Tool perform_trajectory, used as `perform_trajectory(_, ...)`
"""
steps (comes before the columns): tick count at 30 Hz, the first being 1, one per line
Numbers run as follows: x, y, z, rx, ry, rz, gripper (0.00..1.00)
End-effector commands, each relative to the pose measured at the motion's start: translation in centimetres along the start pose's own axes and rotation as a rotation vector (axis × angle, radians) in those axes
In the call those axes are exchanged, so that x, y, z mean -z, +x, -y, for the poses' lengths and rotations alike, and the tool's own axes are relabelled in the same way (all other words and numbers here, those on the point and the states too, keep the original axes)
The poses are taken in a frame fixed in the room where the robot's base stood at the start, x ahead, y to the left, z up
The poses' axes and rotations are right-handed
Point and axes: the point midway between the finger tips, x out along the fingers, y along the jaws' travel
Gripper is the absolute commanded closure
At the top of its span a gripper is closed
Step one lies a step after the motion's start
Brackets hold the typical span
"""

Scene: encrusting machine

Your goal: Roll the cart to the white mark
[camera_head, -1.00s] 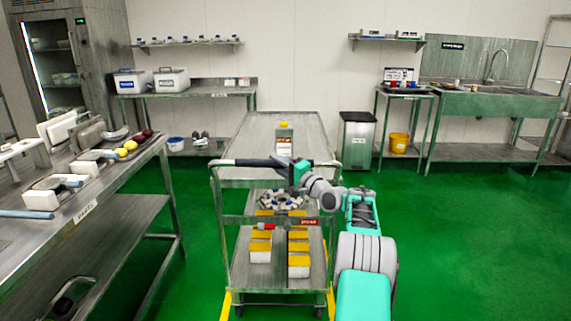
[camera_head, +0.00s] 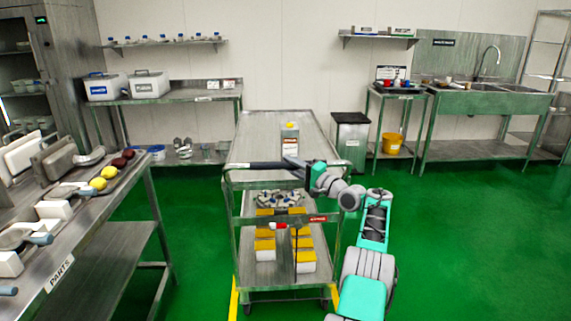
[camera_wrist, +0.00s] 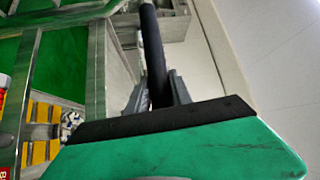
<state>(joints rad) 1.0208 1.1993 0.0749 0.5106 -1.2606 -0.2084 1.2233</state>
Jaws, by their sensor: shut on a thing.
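The steel cart (camera_head: 262,215) stands upright ahead of me, with a top deck, lower shelves and a black push handle (camera_head: 262,166) across its near end. My gripper (camera_head: 308,173) is shut on the handle, right of its middle. In the wrist view, the dark handle bar (camera_wrist: 149,45) runs between the two grey fingers of my gripper (camera_wrist: 158,92). A bottle with a yellow cap (camera_head: 290,142) stands on the cart's top deck. White and yellow boxes (camera_head: 305,255) sit on the bottom shelf. I cannot make out the white mark.
A steel parts table (camera_head: 115,212) with trays and fruit stands close on the left. A wall bench (camera_head: 180,98), a grey bin (camera_head: 350,140), a yellow bucket (camera_head: 391,144) and a sink unit (camera_head: 485,105) line the back. Yellow floor lines (camera_head: 234,302) flank the cart. Green floor is open on the right.

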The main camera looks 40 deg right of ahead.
Motion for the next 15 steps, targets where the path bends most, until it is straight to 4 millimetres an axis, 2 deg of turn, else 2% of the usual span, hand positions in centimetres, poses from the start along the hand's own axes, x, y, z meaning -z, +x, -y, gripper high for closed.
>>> perform_trajectory(13,0.12,-0.49,-0.24,-0.002,0.006,0.005,1.00)
perform_trajectory(14,0.13,-0.50,-0.24,-0.002,0.006,0.005,0.73)
perform_trajectory(15,0.16,-0.51,-0.24,-0.002,0.006,0.004,0.70)
